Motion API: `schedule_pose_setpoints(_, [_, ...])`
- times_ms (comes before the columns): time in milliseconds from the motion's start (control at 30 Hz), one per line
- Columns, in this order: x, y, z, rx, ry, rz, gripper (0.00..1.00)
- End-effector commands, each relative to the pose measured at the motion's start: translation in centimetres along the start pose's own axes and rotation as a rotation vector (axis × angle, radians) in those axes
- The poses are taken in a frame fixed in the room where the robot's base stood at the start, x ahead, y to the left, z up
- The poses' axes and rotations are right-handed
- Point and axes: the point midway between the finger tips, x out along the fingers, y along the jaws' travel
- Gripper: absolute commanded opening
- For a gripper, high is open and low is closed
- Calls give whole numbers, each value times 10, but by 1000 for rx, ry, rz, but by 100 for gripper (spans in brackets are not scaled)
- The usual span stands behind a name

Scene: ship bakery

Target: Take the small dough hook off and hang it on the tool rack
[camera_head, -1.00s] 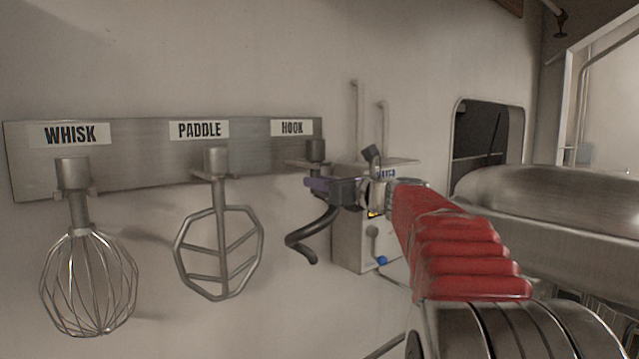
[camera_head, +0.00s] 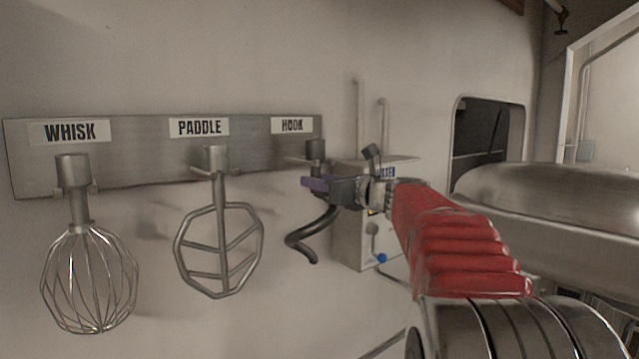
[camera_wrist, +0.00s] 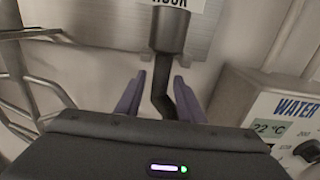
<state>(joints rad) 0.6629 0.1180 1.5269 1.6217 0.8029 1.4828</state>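The dough hook is dark grey, with its hub (camera_head: 316,150) at the HOOK place of the tool rack (camera_head: 140,150) and its curved end (camera_head: 308,240) hanging below. The hub appears to sit in the rack's bracket, upright. My gripper (camera_head: 318,186) is just below the bracket, around the hook's shaft. In the wrist view, the purple fingers of my gripper (camera_wrist: 158,95) stand apart on both sides of the shaft (camera_wrist: 160,88), with a gap visible on each side. The hub also shows there (camera_wrist: 168,30). The far finger is mostly hidden in the head view.
A whisk (camera_head: 88,275) and a paddle (camera_head: 218,245) hang to the left on the rack. A water unit (camera_head: 350,240) with pipes is on the wall close behind and right of my gripper. A large metal bowl-like body (camera_head: 560,200) stands at the right.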

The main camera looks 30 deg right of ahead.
Motion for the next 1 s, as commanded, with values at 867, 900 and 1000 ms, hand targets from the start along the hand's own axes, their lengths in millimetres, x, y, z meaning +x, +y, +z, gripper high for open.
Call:
schedule_pose_setpoints(867, [-62, -1, -1, -1, 1, -3, 42])
schedule_pose_setpoints(900, [-69, -1, -1, -1, 1, -4, 42])
schedule_pose_setpoints(1000, [-87, -1, -1, -1, 1, -4, 42])
